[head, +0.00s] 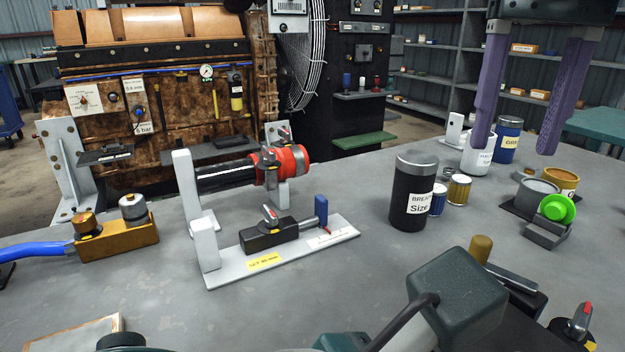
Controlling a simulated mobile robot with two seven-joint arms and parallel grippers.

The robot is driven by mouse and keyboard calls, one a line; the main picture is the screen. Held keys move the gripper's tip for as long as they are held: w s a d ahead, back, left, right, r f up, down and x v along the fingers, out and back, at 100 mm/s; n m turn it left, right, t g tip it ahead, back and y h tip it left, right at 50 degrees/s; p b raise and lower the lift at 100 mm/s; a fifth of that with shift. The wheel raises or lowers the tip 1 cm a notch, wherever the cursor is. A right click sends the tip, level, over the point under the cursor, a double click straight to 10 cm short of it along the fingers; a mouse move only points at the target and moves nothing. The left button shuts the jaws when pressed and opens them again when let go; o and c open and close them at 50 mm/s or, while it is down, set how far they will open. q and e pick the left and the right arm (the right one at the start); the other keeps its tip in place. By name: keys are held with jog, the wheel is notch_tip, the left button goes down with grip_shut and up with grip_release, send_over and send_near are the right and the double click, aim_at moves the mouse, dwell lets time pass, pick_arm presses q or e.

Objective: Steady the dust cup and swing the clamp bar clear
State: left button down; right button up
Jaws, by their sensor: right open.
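A horizontal black cylinder (226,175) is held between upright supports at the middle left of the bench. Its right end is red with a grey band and looks to be the dust cup (293,160). My right gripper (514,149) hangs from the upper right, open and empty, well to the right of the cylinder. Its left finger overlaps a white cup (476,160) in the picture; contact cannot be told. My left gripper is out of view.
A black breather canister (409,200) stands between the cylinder and the right side. A white base plate (335,236) with a lever fixture lies in front of the cylinder. A brass block (118,240) is at left.

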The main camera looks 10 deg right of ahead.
pick_arm(q)
jog(key=shift+a+f, duration=0.2)
jog(key=shift+f, duration=0.15)
jog(key=c, duration=1)
grip_release()
jog(key=o, duration=0.5)
jog(key=shift+d+r, duration=0.1)
jog(key=shift+r, duration=0.15)
